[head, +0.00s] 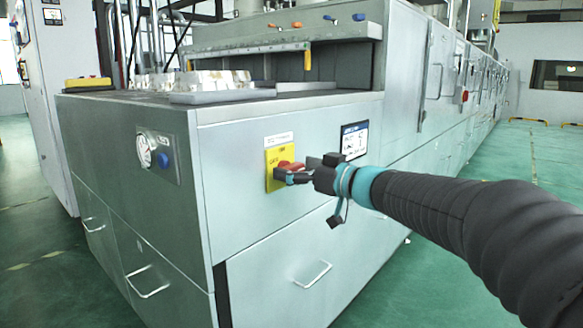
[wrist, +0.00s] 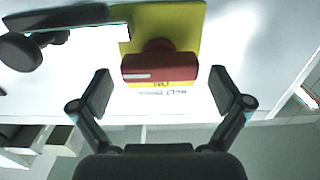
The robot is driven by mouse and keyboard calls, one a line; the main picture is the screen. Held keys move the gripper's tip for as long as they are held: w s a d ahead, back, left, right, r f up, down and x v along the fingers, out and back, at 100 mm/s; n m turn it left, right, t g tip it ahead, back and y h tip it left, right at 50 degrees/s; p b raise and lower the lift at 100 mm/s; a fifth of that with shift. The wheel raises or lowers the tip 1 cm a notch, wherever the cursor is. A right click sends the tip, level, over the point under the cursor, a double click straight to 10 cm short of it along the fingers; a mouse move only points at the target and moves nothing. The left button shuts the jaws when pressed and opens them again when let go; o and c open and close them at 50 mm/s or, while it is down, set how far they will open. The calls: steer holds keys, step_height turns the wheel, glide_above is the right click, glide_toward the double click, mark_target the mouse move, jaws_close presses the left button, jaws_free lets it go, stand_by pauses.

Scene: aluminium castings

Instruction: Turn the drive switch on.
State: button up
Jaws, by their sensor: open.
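The drive switch is a red bar-shaped handle (head: 291,166) on a yellow plate (head: 274,182) on the front of the grey machine. In the wrist view the red handle (wrist: 160,69) lies level across the picture, with a short white mark at its left end. The yellow plate (wrist: 185,22) is behind it, with upside-down "ON" lettering just below the handle. My gripper (wrist: 162,92) is open, one finger on each side of the handle, with a gap on both sides. In the head view my gripper (head: 287,178) partly covers the switch.
A gauge (head: 144,151) and blue knob (head: 164,160) are on the machine's left face. A drawer handle (head: 312,274) sticks out below. Pale castings (head: 215,80) lie on top. Green floor is open at right.

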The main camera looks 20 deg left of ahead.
steer(key=shift+w+a, duration=0.2)
steer(key=shift+a, duration=0.35)
steer(key=c, duration=1.2)
steer(key=shift+o, duration=0.2)
